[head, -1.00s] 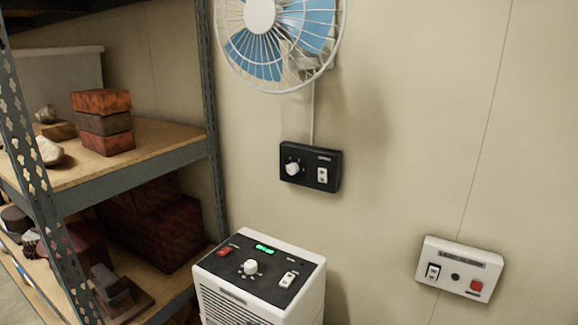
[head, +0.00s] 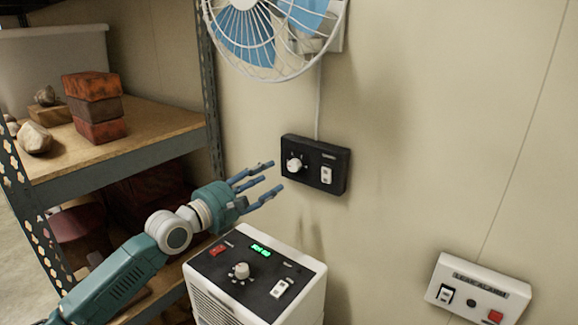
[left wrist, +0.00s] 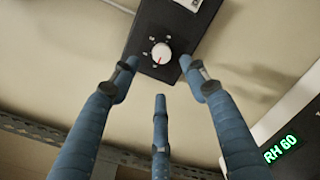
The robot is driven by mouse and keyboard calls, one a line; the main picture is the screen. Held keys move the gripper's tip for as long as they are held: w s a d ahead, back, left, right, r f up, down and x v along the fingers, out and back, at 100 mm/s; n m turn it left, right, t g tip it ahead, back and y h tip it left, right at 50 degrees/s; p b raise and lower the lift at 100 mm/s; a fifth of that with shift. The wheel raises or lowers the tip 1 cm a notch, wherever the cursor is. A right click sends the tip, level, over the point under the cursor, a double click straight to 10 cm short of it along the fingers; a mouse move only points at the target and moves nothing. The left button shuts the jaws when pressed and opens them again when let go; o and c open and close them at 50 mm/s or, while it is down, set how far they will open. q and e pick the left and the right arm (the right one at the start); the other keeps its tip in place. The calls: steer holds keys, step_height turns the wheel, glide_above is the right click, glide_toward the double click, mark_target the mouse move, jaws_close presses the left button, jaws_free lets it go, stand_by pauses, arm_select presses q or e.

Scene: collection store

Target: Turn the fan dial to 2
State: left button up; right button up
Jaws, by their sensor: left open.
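The fan's black control box (head: 333,180) is on the wall below the wall fan (head: 276,30). Its white round dial (head: 295,165) is on the left and a white rocker switch (head: 327,175) on the right. My left gripper (head: 270,180) is open and empty, just left of the box and apart from it. In the left wrist view, the dial (left wrist: 162,53) shows beyond the spread fingers (left wrist: 160,95), with a red pointer mark and small markings around it. The markings are too small to read. My right gripper is not in view.
A white unit (head: 310,300) with its own dial (head: 240,271) and green display stands below the fan box. A leak alarm box (head: 470,292) is at the lower right. Shelving (head: 120,165) with bricks and stones fills the left. The wall between is clear.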

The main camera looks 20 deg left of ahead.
mark_target(291, 168)
arm_select(q)
steer(key=x, duration=0.6)
steer(key=shift+s+p, duration=0.1)
steer(key=shift+p, duration=0.3)
steer(key=x, duration=0.2)
steer(key=shift+w+d+f, duration=0.1)
steer(key=shift+w+f, duration=0.05)
steer(key=shift+w, duration=0.25)
steer(key=shift+c, duration=0.3)
steer(key=shift+d, duration=0.1)
steer(key=c, duration=1.1)
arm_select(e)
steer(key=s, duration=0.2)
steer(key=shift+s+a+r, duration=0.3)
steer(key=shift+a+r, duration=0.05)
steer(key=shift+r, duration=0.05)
